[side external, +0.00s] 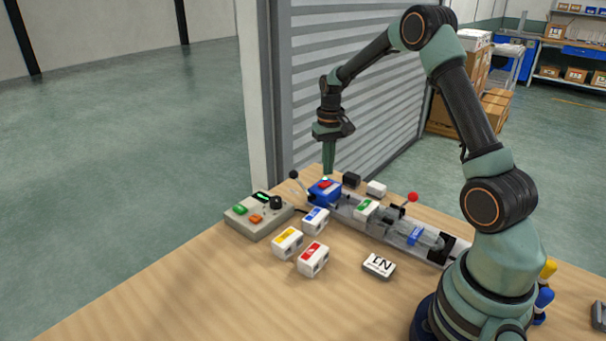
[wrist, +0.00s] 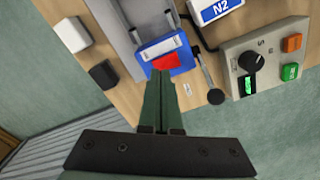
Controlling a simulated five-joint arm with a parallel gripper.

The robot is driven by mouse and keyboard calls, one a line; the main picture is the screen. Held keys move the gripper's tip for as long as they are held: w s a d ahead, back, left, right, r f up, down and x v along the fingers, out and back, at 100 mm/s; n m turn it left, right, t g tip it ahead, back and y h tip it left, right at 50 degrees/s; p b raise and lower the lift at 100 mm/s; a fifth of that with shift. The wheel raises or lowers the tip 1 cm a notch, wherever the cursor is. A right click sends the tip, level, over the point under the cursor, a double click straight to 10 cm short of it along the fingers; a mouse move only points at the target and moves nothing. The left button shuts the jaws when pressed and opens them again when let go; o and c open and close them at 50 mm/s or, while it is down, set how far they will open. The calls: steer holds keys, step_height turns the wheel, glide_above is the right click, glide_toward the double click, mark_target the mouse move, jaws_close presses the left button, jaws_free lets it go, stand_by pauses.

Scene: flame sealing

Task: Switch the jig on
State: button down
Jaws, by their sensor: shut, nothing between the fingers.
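The jig (side external: 375,219) is a long grey rail with a blue block (side external: 318,196) at its far left end. In the wrist view the blue block (wrist: 146,48) carries a red piece (wrist: 167,62) on its edge. My gripper (side external: 327,176) is shut and empty, pointing down just over the blue block. In the wrist view its fingertips (wrist: 161,76) are at the red piece; I cannot tell whether they touch. A grey control box (side external: 239,226) has a green button (side external: 240,209), an orange button (side external: 256,219) and a black knob (side external: 276,202). It shows in the wrist view (wrist: 266,84) too.
A black-knobbed lever (wrist: 215,96) stands beside the blue block, and a red-knobbed lever (side external: 413,197) farther along the rail. White blocks with blue (side external: 316,220), yellow (side external: 287,241) and red (side external: 313,258) labels stand in front. The table's front left is clear.

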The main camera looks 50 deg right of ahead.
mark_target(327, 182)
steer(key=shift+r, duration=2.3)
steer(key=s+a+r+n+t, duration=0.2)
steer(key=s+a+r, duration=0.3)
steer(key=a, duration=0.5)
steer(key=s+a+r+n+t, duration=0.3)
steer(key=s+a+r, duration=0.3)
steer(key=s+a, duration=0.4)
steer(key=shift+r+n+t, duration=0.2)
steer(key=shift+n+t, duration=0.1)
steer(key=shift+n, duration=0.2)
